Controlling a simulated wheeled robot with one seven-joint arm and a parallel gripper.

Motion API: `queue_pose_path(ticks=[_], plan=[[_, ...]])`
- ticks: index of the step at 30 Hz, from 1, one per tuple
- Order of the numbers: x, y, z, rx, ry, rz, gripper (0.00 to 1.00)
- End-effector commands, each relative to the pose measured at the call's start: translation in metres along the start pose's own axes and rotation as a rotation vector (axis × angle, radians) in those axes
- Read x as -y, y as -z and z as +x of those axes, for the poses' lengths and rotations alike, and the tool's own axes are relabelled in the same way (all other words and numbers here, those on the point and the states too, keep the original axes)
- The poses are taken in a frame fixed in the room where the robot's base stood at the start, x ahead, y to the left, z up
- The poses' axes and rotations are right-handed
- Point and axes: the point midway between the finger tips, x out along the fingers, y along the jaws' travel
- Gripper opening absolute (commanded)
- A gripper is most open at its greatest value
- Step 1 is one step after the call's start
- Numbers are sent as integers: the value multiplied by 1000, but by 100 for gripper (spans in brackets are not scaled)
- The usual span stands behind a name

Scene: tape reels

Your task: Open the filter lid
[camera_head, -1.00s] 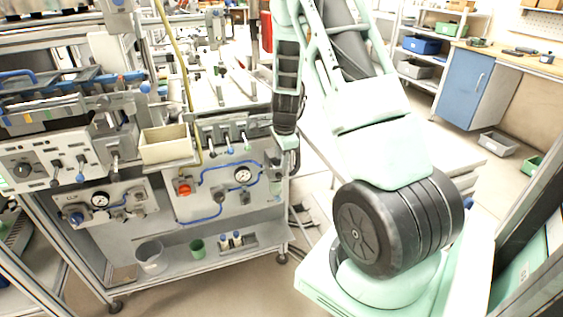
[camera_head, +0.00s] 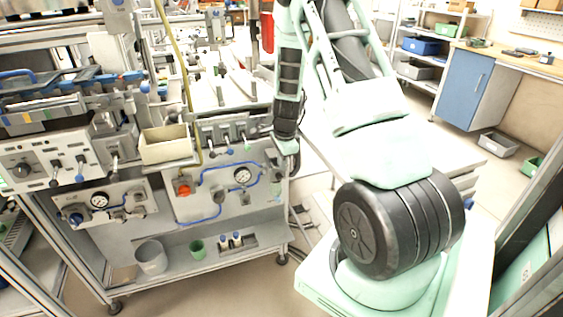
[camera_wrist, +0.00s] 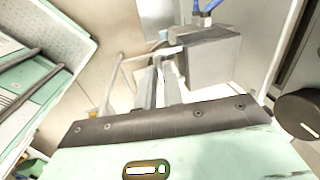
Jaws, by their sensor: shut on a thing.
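In the wrist view my gripper (camera_wrist: 163,62) has its two grey fingers close together. Their tips are shut on a small pale part at the left end of a grey box-shaped body (camera_wrist: 208,62), which looks like the filter with its lid. The contact is small and partly covered by the fingers, so I cannot tell how far the lid is open. In the head view my gripper is at the right end of the machine's front panel, mostly hidden behind my own wrist, and the filter lid cannot be made out there.
A blue tube (camera_wrist: 207,8) rises above the grey body. The machine's front panel has a gauge (camera_head: 242,175) and blue lines. A beige bin (camera_head: 165,147) sits left of the arm. A bucket (camera_head: 151,258) and green cup (camera_head: 197,248) stand on the lower shelf. Floor right of the machine is partly clear.

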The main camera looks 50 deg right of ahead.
Motion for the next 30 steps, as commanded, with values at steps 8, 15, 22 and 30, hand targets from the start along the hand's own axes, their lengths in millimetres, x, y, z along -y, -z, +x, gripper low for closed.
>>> queue_pose_path(ticks=[8,15,22,30], plan=[[0,8,0,109,7,25,0],[1,19,-4,281,14,54,0],[1,32,-9,489,20,87,0],[1,45,-12,715,26,120,0]])
